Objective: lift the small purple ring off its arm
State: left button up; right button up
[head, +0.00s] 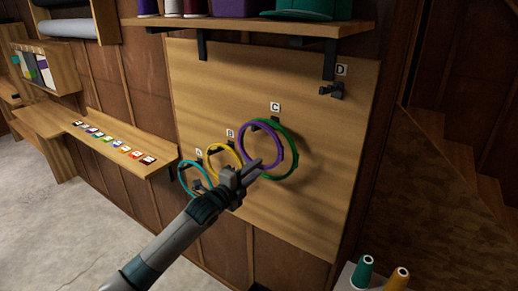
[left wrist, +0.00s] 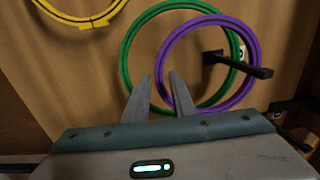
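The purple ring (head: 238,143) hangs on the wall arm under label C, together with a slightly larger green ring (head: 295,150) behind it. In the left wrist view the purple ring (left wrist: 258,52) and green ring (left wrist: 125,62) overlap, and the dark arm (left wrist: 238,64) sticks out through them at upper right. My left gripper (head: 257,166) is at the lower left part of the purple ring. In the left wrist view its two fingers (left wrist: 160,88) are apart, with the purple rim seeming to run between them. Contact cannot be told. My right gripper is not in view.
A teal ring (head: 181,181) hangs at A and a yellow ring (head: 209,153) at B, close to my left arm. The arm at D (head: 332,90) is bare. A shelf (head: 250,26) with spools runs above. Thread cones (head: 363,271) stand at lower right.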

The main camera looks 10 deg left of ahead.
pick_arm(q)
grip_shut()
jog(key=shift+r+p, duration=0.65)
jog(key=shift+r, duration=0.2)
jog(key=shift+s, duration=0.1)
jog(key=r+p+v, duration=0.1)
jog(key=p+v, duration=0.4)
jog(key=v, duration=0.5)
jog(key=shift+r+p, duration=0.3)
jog(key=shift+r, duration=0.1)
